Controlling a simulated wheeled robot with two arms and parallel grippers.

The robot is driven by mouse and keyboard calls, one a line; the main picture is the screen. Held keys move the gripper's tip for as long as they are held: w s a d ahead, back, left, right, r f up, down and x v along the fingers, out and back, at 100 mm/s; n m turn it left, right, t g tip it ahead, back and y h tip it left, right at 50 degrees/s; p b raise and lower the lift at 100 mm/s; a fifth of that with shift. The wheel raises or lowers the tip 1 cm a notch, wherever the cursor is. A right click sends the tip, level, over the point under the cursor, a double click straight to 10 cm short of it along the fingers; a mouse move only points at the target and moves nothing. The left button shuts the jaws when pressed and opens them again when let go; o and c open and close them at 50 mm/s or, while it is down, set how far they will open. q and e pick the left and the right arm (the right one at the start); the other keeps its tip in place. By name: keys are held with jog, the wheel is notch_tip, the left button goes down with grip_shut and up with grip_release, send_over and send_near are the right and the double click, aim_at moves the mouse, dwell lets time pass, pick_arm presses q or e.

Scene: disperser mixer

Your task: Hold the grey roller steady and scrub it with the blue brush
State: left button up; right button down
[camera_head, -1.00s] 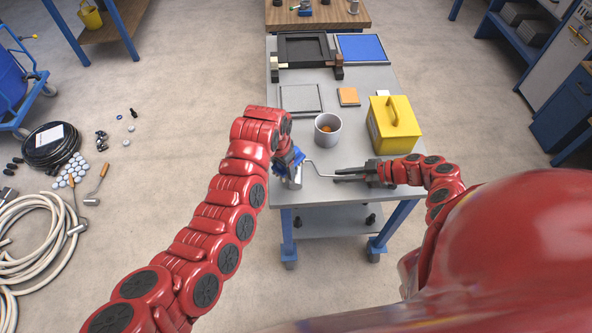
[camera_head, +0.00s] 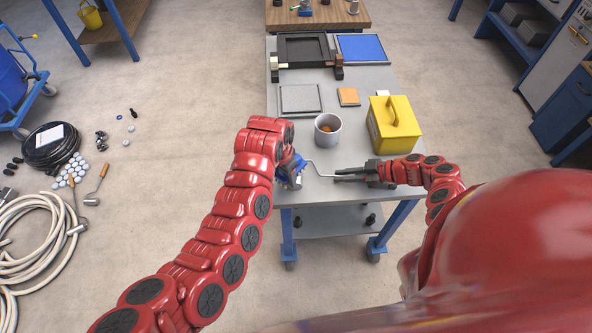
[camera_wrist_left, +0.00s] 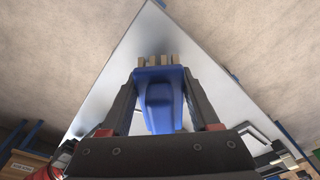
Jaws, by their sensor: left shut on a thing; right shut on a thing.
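My left gripper (camera_head: 290,163) is shut on the blue brush (camera_head: 288,172) near the table's left front corner. In the left wrist view the blue brush (camera_wrist_left: 158,98) sits between both fingers, its tan bristles pointing away from the gripper. My right gripper (camera_head: 350,174) is shut on the roller's handle and holds it low over the table's front. The roller's bent wire (camera_head: 318,170) runs left from there to the brush. The grey roller itself is mostly hidden by the brush, and I cannot tell whether they touch.
A grey cup (camera_head: 327,131) with something orange inside stands just behind the wire. A yellow box with a handle (camera_head: 394,126) stands behind my right gripper. An orange block (camera_head: 348,97) and a shallow grey tray (camera_head: 281,98) lie further back on the grey table (camera_head: 345,194).

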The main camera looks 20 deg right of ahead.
pick_arm(q)
jog(key=shift+s, duration=1.55)
jog(key=shift+f, duration=0.15)
jog(key=shift+w, duration=0.1)
